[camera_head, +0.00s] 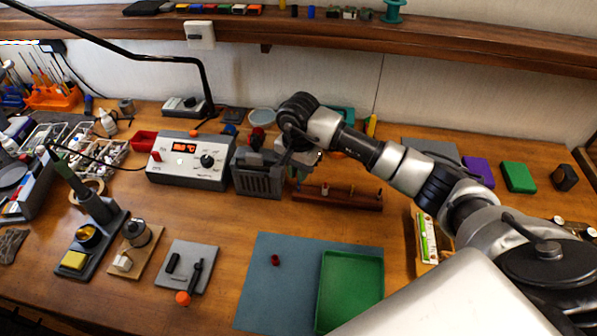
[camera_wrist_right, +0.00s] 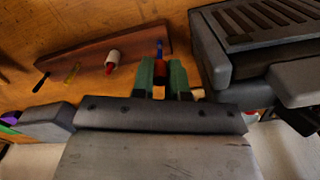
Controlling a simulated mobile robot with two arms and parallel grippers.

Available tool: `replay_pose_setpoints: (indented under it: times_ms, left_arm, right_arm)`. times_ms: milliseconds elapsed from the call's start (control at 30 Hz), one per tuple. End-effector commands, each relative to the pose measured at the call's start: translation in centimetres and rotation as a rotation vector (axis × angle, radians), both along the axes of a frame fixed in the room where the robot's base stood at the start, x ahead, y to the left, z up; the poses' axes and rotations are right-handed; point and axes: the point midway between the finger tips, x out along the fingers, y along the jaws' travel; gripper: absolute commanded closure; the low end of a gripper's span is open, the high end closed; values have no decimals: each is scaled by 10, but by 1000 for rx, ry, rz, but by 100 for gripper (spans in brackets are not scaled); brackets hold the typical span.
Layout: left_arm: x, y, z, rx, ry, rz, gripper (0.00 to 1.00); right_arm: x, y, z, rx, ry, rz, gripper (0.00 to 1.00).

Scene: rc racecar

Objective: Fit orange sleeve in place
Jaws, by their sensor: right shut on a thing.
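My right gripper (camera_wrist_right: 161,75) has green fingers shut on a small red-orange piece (camera_wrist_right: 160,69), which looks like the sleeve; the fingers hide most of it. It is in line with a blue peg (camera_wrist_right: 159,48) at the end of a dark wooden rack (camera_wrist_right: 130,50). I cannot tell whether the piece is around the peg or just short of it. The rack also bears a black peg, a yellow peg and a white sleeve (camera_wrist_right: 113,57) on a red peg. My left gripper is not in view.
A grey slotted box (camera_head: 258,178) stands close beside the rack's left end, with a soldering station (camera_head: 188,160) left of it. A grey mat (camera_head: 270,295) with a small red part (camera_head: 275,260) and a green tray (camera_head: 350,270) lies in front.

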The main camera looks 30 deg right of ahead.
Motion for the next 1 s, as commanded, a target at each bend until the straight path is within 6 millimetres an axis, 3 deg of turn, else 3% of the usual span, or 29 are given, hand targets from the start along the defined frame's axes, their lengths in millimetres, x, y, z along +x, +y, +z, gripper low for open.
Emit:
replay_pose_setpoints:
  times_ms: [1000]
  left_arm:
    - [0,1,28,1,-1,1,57]
  right_arm:
    - [0,0,57,0,1,0,100]
